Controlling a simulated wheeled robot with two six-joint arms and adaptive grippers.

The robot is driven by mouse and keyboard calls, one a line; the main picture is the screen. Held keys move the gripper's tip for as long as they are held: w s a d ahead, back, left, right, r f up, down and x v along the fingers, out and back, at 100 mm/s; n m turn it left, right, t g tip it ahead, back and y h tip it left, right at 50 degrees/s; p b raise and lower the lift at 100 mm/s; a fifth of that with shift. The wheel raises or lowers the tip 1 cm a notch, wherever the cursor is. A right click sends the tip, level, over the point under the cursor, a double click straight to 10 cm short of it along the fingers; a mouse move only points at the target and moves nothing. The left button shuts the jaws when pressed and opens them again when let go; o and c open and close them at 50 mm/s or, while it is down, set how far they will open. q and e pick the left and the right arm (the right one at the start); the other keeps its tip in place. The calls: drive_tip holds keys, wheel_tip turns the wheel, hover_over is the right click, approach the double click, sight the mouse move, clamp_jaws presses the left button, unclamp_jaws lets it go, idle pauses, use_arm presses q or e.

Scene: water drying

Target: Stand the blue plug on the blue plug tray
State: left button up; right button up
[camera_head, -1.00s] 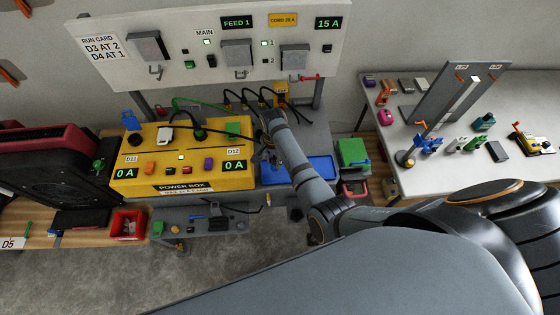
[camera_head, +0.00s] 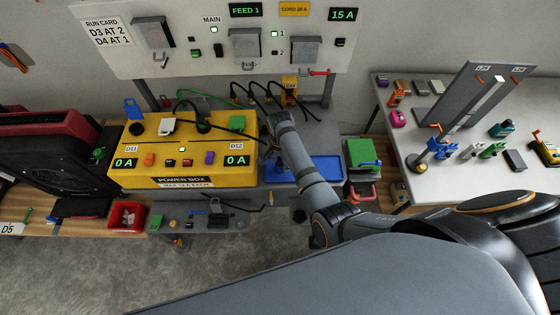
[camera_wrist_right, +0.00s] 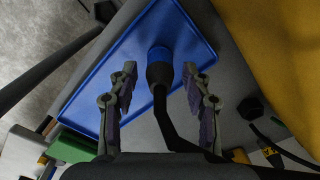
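The blue plug (camera_wrist_right: 159,54) shows in the right wrist view, a blue end on a black body with a black cable running toward the bottom of the picture. The blue plug tray (camera_wrist_right: 82,105) lies behind it; in the head view the tray (camera_head: 322,170) sits right of the yellow power box. My right gripper (camera_wrist_right: 159,68) has its fingers apart on both sides of the plug, with gaps visible. I cannot tell whether the plug touches the tray. In the head view my right gripper is mostly hidden by its arm at the tray's left end. My left gripper is out of view.
The yellow power box (camera_head: 180,180) stands close to the tray's left. A green box (camera_head: 361,154) stands at its right. The panel (camera_head: 210,45) with black cables is behind. A right-hand table (camera_head: 450,185) holds several small items.

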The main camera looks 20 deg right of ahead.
drive_tip(key=shift+r, duration=0.1)
drive_tip(key=shift+r, duration=0.2)
wheel_tip(320, 180, up, 9)
drive_tip(key=p, duration=1)
drive_tip(key=shift+r, duration=1.4)
